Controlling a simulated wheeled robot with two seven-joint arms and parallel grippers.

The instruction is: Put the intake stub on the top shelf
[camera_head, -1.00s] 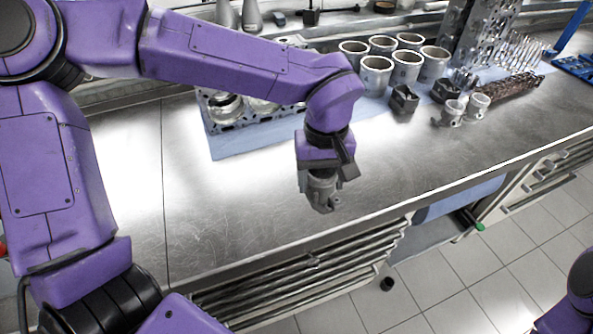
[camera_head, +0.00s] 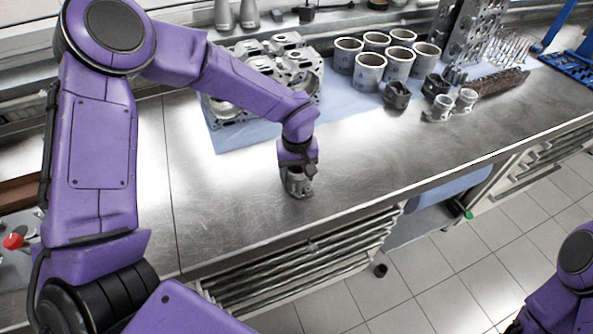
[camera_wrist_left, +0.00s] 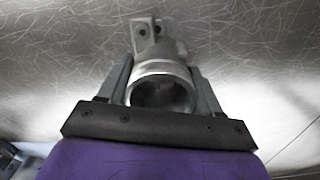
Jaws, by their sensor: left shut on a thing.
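The intake stub, a short grey metal tube with a bolted flange (camera_wrist_left: 160,62), is between the two fingers of my left gripper (camera_head: 297,172). In the head view the stub (camera_head: 299,186) hangs below the gripper, over or on the steel workbench near its front edge; I cannot tell if it touches the bench. The left gripper is shut on it. In the left wrist view the stub's round opening faces the camera. My right gripper is not in view; only part of my right arm shows at the lower right. I see no top shelf.
The workbench (camera_head: 390,160) has clear steel around the gripper. A metal engine block part (camera_head: 290,65) lies on a blue mat behind. Several cylinder liners (camera_head: 369,70), black pieces (camera_head: 397,95) and two small grey stubs (camera_head: 440,108) stand at the right. A red knob (camera_head: 13,241) shows at the left.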

